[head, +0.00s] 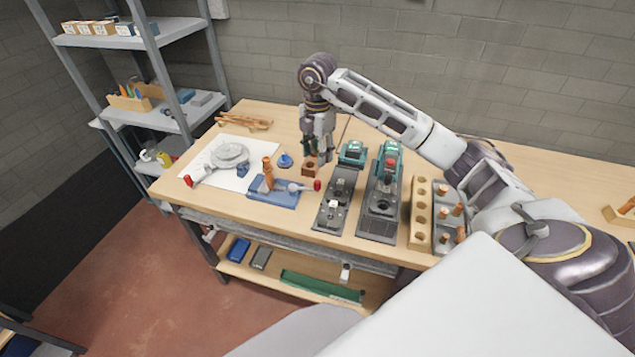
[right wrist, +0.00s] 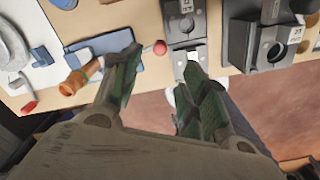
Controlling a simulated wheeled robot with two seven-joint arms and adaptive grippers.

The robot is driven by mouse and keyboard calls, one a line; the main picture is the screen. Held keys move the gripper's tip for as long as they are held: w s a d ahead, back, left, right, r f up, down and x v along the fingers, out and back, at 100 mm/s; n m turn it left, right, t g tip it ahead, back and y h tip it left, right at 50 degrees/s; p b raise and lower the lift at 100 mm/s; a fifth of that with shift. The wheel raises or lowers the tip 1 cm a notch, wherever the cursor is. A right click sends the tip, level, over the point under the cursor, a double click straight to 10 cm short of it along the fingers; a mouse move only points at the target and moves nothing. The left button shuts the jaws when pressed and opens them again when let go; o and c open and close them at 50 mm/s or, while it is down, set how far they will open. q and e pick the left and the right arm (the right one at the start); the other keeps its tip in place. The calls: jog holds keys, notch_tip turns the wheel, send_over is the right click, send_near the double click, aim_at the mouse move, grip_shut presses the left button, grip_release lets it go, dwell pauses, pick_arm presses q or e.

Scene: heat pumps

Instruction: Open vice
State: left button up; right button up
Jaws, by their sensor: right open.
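A blue vice-like tool (head: 275,196) sits on the workbench, left of the dark fixtures. A grey lever with a red ball end (head: 317,185) reaches to its right, and an orange-brown cylinder (head: 268,172) stands upright at it. In the right wrist view the blue body (right wrist: 105,44) shows past the left finger, and the red ball (right wrist: 160,47) appears between the spread fingers. My right gripper (head: 318,158) is open and empty above the bench, behind the blue tool, pointing down; it also shows in the wrist view (right wrist: 160,78). My left gripper is not in view.
Dark fixtures (head: 337,205) stand right of the blue tool, then a wooden block with holes (head: 420,218). A grey round device (head: 229,155) lies on white paper at left. A small brown block (head: 310,170) is below my gripper. Shelves (head: 170,38) stand at far left.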

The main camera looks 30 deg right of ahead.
aim_at(318, 181)
notch_tip(318, 181, down, 12)
jog(key=shift+f+p, duration=0.2)
jog(key=shift+p, duration=0.6)
grip_shut()
